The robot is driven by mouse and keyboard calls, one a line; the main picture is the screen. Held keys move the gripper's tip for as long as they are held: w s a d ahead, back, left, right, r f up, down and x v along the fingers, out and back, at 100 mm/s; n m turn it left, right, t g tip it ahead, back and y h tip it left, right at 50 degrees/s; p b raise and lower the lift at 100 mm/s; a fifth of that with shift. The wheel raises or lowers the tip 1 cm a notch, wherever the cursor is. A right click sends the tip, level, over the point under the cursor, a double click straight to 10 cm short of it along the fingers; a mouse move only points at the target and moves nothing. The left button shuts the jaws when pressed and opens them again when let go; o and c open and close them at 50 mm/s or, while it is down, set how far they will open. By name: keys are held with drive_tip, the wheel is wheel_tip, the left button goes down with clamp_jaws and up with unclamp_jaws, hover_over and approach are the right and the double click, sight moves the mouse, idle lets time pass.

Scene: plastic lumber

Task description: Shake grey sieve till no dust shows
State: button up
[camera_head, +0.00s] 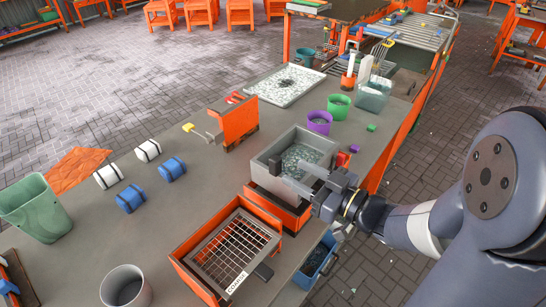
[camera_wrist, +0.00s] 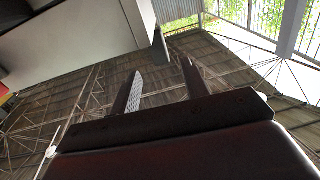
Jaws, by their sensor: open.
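The grey sieve (camera_head: 268,157) is a square grey box on an orange stand (camera_head: 275,207) near the bench's right edge. Speckled grey-green material shows inside it. A dark block sits at its near left inside. My gripper (camera_head: 308,178) is at the sieve's near right side, overlapping its wall in the head view; I cannot tell if it touches. In the wrist view my gripper (camera_wrist: 160,66) has its fingers apart with nothing between them. A pale surface with a dark tab, probably the sieve, shows ahead at the upper left (camera_wrist: 75,35).
An orange tray with a wire grid (camera_head: 235,250) stands in front. Purple (camera_head: 319,122) and green (camera_head: 338,106) cups are behind the sieve, with a speckled tray (camera_head: 285,84) farther back. Blue and white rolls lie left. The bench middle is mostly clear.

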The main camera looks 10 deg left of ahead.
sight(269, 158)
drive_tip(key=p+x, duration=0.1)
drive_tip(key=x, duration=0.8)
drive_tip(key=shift+c, duration=0.2)
clamp_jaws()
